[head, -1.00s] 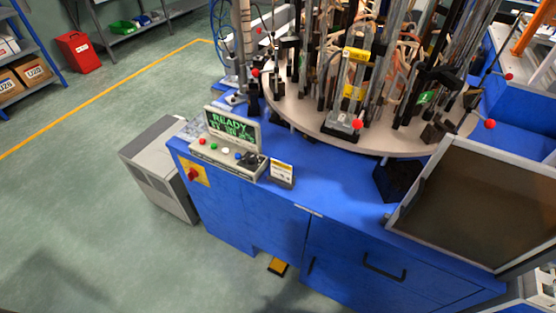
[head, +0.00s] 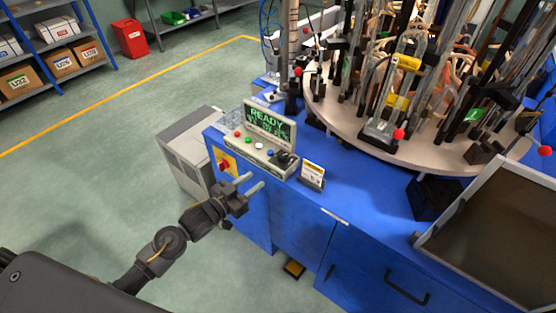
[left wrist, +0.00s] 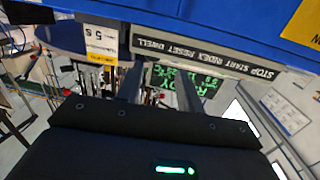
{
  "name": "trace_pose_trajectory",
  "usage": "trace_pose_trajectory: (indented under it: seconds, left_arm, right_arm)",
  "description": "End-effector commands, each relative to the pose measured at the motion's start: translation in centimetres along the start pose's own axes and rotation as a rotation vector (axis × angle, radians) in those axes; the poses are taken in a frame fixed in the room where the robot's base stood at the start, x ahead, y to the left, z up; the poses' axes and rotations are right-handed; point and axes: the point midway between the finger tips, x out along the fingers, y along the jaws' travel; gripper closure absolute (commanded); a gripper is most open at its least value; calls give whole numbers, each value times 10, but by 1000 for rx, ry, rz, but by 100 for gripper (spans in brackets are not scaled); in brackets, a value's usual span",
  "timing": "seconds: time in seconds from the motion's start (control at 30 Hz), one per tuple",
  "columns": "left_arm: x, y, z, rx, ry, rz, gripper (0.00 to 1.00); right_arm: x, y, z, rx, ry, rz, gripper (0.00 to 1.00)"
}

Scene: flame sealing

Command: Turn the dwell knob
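The dwell knob is a dark knob (head: 284,158) at the right end of the grey control console (head: 240,147), beside a row of coloured buttons. The console's screen (head: 268,124) reads READY in green. My left gripper (head: 254,182) is in front of the console, with its two fingers apart and nothing between them. The fingers point toward the cabinet side and are apart from the knob. In the left wrist view, the open fingers (left wrist: 158,85) are in front of the upside-down label strip (left wrist: 205,58), which includes DWELL. The knob is not clear there. My right gripper is not in view.
A small white and yellow card (head: 313,171) stands right of the console; it also shows in the left wrist view (left wrist: 101,42). A red emergency button (head: 224,164) is on the blue cabinet's side. The round turntable (head: 370,140) with glassware is behind. Floor at left is clear.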

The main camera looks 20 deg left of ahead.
Motion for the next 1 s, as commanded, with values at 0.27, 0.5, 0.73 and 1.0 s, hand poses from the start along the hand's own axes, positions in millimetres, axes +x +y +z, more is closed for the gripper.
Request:
trace_pose_trajectory:
  seconds: [0.27, 0.5, 0.73, 1.0]
  left_arm:
    - [4, 6, -25, 9, 49, 28, 63]
    - [37, 7, -28, 7, 48, 26, 63]
    - [79, 8, -29, 7, 47, 25, 63]
    - [106, 8, -29, 9, 45, 25, 63]
  right_arm:
    - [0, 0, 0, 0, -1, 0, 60]
    - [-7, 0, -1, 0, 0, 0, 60]
    - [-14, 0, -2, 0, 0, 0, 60]
    - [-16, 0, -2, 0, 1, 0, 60]
